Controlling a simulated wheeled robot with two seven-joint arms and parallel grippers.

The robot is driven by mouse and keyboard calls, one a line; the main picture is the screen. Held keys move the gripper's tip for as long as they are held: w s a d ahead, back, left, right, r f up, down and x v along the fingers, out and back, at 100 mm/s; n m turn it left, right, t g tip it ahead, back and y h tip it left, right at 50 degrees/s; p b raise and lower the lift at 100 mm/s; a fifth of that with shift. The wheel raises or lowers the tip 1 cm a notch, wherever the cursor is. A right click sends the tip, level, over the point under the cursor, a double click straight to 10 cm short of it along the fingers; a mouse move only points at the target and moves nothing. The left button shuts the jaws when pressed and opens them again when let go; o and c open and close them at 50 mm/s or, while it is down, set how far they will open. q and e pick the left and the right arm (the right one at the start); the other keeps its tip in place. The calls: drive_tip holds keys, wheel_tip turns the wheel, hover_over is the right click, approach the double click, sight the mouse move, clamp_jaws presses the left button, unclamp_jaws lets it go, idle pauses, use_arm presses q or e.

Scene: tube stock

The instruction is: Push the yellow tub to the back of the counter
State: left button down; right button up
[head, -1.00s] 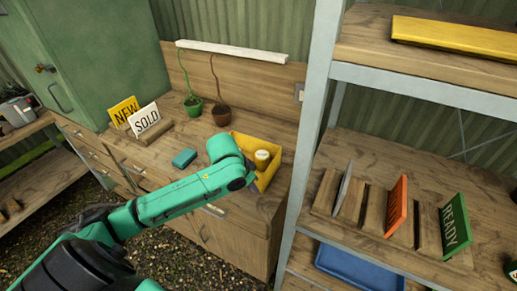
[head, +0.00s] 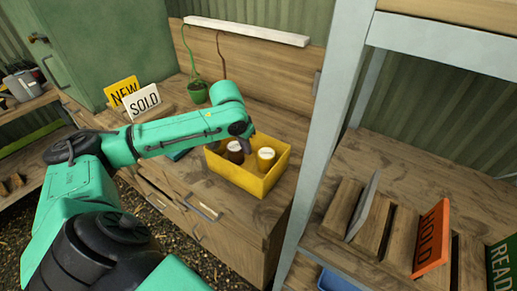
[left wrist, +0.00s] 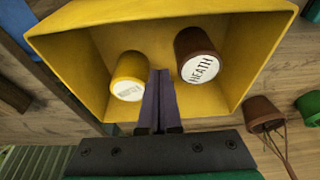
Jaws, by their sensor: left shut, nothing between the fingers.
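The yellow tub (head: 238,178) sits on the wooden counter (head: 268,208) near its right end, open side up. A brown jar (head: 234,147) and a yellow jar (head: 265,154), both with pale lids, stand inside it. My left gripper (head: 247,146) is at the tub, with its tips low between the jars and partly hidden by the arm. In the left wrist view, its shut, empty fingers (left wrist: 161,75) overlap the tub's inside (left wrist: 70,72), between the yellow jar (left wrist: 128,72) and the brown jar (left wrist: 195,55). I cannot tell whether they touch the tub. My right gripper is not in view.
The NEW sign (head: 122,90) and SOLD sign (head: 144,101) stand left. A grey shelf post (head: 335,120) rises at the right. Bare counter shows behind the tub.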

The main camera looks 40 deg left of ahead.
sight(256, 158)
use_arm(q)
drive_tip(key=x, duration=0.7)
drive_tip(key=shift+w+r, duration=0.15)
drive_tip(key=shift+w, duration=0.25)
drive_tip(key=w, duration=0.1)
drive_tip(key=w+p, duration=0.1)
drive_tip(key=shift+w+r, duration=0.3)
drive_tip(key=shift+r, duration=0.05)
drive_tip(key=shift+w, duration=0.35)
drive_tip(key=shift+w+f, duration=0.2)
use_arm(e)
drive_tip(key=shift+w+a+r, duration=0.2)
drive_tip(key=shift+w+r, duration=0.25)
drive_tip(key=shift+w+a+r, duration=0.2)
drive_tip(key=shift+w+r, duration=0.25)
use_arm(q)
drive_tip(key=shift+r, duration=0.1)
